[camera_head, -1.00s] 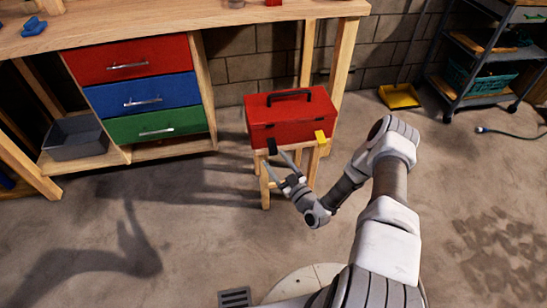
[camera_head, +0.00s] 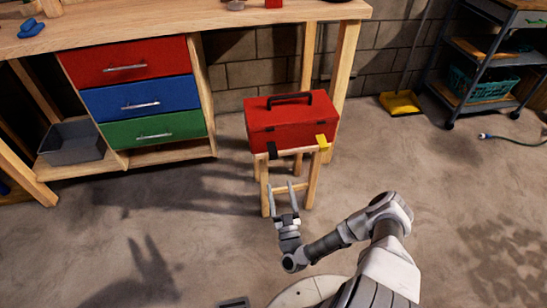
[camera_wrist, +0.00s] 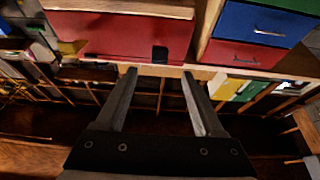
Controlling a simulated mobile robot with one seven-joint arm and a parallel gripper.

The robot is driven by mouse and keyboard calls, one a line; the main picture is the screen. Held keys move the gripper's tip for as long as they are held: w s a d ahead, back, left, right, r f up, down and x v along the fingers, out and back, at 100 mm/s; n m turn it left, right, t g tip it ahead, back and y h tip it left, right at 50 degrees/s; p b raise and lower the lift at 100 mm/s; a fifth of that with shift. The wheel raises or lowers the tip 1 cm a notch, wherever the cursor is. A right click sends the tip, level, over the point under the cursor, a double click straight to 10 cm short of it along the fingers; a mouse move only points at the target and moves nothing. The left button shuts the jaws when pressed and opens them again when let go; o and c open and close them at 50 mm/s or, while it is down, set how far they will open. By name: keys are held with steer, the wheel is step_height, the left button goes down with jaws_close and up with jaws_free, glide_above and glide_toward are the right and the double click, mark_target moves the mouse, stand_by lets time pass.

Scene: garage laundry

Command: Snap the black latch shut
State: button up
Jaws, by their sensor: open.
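The red toolbox (camera_head: 288,126) stands closed-looking on a small wooden stool (camera_head: 312,182). The black latch (camera_head: 272,153) is at the left of its front and the yellow latch (camera_head: 322,142) at the right. Both seem to stand out from the front; whether the black one is fastened I cannot tell. My gripper (camera_head: 281,187) is open and empty, below and in front of the black latch, apart from it. The wrist view looks upside down: the black latch (camera_wrist: 160,54) shows ahead between the fingers (camera_wrist: 160,72), and the yellow latch (camera_wrist: 72,48) to the left.
The workbench (camera_head: 180,32) with red, blue and green drawers (camera_head: 140,100) is behind left. A grey bin (camera_head: 72,142) sits on its low shelf. A yellow dustpan (camera_head: 400,103) and a cart (camera_head: 480,70) are at right. The floor around the stool is clear.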

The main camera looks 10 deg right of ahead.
mark_target(274, 158)
steer(key=b+x, duration=0.2)
steer(key=x, duration=0.9)
steer(key=shift+w+r, duration=0.1)
steer(key=shift+w, duration=0.3)
steer(key=shift+c, duration=0.3)
jaws_close()
